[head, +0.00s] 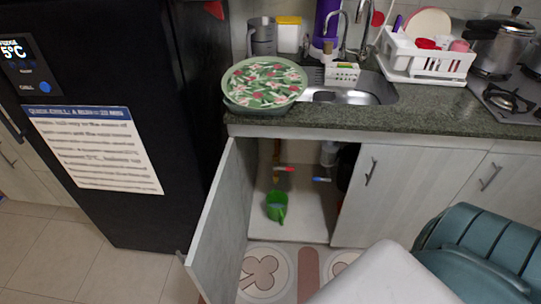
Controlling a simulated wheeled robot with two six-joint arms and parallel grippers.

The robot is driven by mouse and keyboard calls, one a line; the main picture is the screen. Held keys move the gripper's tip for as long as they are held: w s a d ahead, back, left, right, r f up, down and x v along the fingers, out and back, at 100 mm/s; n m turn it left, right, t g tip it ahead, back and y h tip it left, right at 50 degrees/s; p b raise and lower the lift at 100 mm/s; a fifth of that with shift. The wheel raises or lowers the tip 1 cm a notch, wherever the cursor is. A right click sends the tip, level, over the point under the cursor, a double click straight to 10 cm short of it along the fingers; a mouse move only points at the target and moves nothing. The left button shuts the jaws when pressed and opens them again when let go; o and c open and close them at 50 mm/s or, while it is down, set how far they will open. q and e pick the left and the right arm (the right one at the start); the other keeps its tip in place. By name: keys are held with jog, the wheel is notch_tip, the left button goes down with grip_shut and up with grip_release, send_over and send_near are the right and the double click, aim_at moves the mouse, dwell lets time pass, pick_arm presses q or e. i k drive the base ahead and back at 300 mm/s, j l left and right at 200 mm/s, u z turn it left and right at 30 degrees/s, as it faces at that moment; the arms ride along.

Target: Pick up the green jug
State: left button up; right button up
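The green jug (277,206) stands on the floor of the open cabinet under the sink, near its front edge. It is small in the head view, and its handle side cannot be made out clearly. Neither of my grippers can be made out in this view, so nothing is seen touching the jug.
The left cabinet door (215,225) is swung open toward me; the right door (375,195) is closed. Red (284,169) and blue (321,180) items are inside. A black fridge (140,110) stands left. A large teal object (485,250) fills the lower right.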

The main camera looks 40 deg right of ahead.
aim_at(276, 202)
jog(key=z, duration=1.2)
jog(key=i+l+z, duration=0.1)
jog(key=z, duration=0.3)
jog(key=i+l+z, duration=0.15)
jog(key=z, duration=0.25)
jog(key=i+l, duration=0.15)
jog(key=i, duration=0.2)
jog(key=i+u, duration=0.2)
jog(key=u, duration=0.15)
jog(key=i+u, duration=0.3)
jog(key=k+l, duration=0.05)
jog(key=k, duration=0.05)
